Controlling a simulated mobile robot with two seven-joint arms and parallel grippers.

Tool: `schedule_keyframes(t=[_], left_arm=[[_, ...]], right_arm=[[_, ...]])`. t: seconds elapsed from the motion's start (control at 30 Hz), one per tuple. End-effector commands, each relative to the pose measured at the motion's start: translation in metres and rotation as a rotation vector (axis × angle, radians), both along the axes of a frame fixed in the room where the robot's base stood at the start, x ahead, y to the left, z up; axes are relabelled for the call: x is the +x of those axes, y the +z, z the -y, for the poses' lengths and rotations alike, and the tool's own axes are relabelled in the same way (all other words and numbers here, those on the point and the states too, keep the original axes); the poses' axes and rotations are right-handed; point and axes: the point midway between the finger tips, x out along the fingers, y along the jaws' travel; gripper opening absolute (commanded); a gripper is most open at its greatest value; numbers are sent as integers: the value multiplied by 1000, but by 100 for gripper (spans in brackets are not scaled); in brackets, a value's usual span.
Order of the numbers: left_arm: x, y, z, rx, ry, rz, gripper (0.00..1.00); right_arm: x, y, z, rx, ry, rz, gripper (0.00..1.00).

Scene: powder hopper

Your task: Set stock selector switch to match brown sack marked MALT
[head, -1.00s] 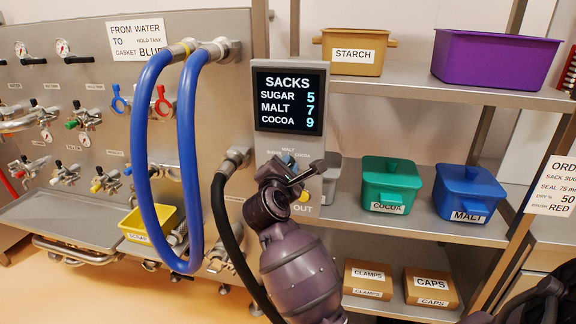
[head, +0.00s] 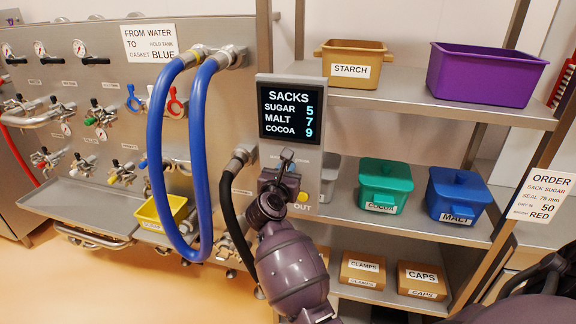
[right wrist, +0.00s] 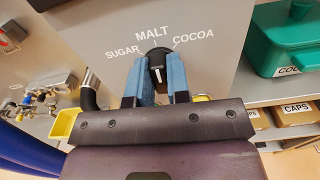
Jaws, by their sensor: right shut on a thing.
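The stock selector switch (right wrist: 157,66) is a black knob with a white mark on the grey panel, below the labels SUGAR, MALT and COCOA. In the right wrist view it stands roughly upright below MALT. My right gripper (right wrist: 162,82) is shut on it, with a blue finger on each side. In the head view my right gripper (head: 286,160) reaches the panel below the display and hides most of the switch. The display (head: 290,112) reads SUGAR 5, MALT 7, COCOA 9. No brown sack shows. My left gripper is not in view.
A blue hose (head: 158,150) loops left of the panel, with a black hose (head: 229,205) nearer. A yellow button (head: 302,197) sits below the switch. Shelves at right hold a green COCOA bin (head: 385,185), a blue MALT bin (head: 457,192) and small boxes.

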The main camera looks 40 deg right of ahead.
Motion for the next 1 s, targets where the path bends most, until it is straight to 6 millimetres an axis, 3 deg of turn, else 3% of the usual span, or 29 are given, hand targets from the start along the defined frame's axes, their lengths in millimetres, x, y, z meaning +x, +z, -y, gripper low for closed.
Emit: schedule_keyframes(t=[0.2, 0.67, 0.7, 0.8, 0.83, 1.0], left_arm=[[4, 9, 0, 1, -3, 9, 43], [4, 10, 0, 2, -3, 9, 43], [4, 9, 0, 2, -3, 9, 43], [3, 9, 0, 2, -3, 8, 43], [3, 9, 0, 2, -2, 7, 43], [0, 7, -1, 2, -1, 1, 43]], right_arm=[[0, 0, 0, -32, -1, -39, 0], [0, -1, 0, -39, 0, -47, 0], [0, -1, 0, -39, 0, -47, 23], [0, -1, 0, -39, 0, -46, 38], [0, -1, 0, -39, 0, -46, 43], [0, 0, 0, -39, 0, -46, 43]])
